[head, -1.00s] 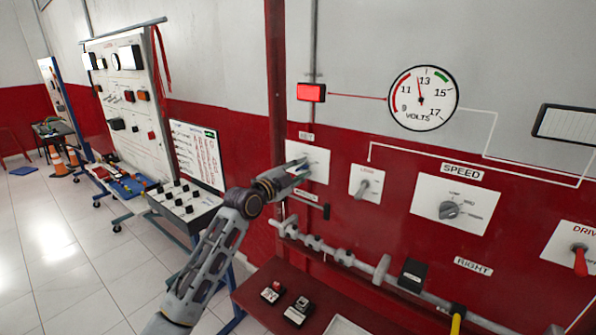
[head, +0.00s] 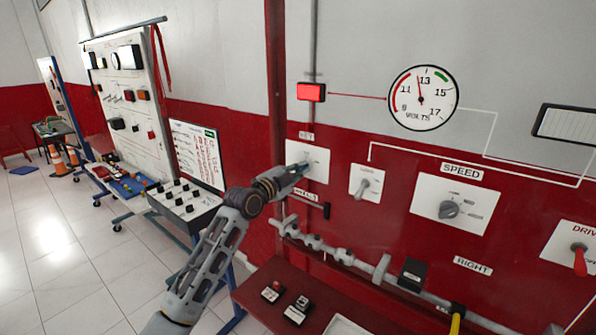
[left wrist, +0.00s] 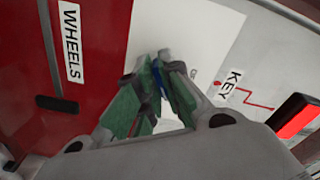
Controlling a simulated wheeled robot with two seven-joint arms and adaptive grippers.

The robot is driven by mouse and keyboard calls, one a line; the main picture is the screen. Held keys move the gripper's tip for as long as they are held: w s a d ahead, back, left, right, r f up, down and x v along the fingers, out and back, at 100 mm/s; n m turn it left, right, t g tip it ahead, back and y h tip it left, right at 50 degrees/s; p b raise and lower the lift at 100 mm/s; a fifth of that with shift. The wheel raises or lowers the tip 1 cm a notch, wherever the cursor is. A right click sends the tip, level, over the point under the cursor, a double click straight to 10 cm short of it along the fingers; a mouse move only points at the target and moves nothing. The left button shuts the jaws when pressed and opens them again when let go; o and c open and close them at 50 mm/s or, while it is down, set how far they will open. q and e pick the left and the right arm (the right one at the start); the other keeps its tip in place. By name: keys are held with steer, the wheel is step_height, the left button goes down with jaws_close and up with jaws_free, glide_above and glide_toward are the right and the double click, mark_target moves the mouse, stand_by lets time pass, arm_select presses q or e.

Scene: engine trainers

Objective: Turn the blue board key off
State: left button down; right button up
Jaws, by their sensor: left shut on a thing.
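The white key plate (head: 320,158) is on the red and white wall panel, under a small label. My left gripper (head: 301,167) is right at this plate in the head view. In the left wrist view, my left gripper's green fingers (left wrist: 160,76) are shut on a blue key (left wrist: 157,84) in front of the white plate (left wrist: 185,38). The fingers hide much of the key, and I cannot read its setting. The KEY label (left wrist: 230,84) is beside it. My right gripper is not in view.
A glowing red lamp (head: 311,92) is above the key plate, beside a volts gauge (head: 422,98) reading about 13. A grey switch (head: 363,188), speed knob (head: 449,209) and red drive lever (head: 579,260) are to the right. A rail with grey fittings (head: 343,257) runs below.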

arm_select(q)
steer(key=shift+n, duration=0.6)
steer(key=n+p, duration=0.1)
steer(key=n, duration=0.1)
steer(key=shift+n+p, duration=0.8)
steer(key=shift+n, duration=0.6)
steer(key=shift+f+n+p, duration=0.1)
steer(key=shift+n+p, duration=1.1)
steer(key=shift+n, duration=1.6)
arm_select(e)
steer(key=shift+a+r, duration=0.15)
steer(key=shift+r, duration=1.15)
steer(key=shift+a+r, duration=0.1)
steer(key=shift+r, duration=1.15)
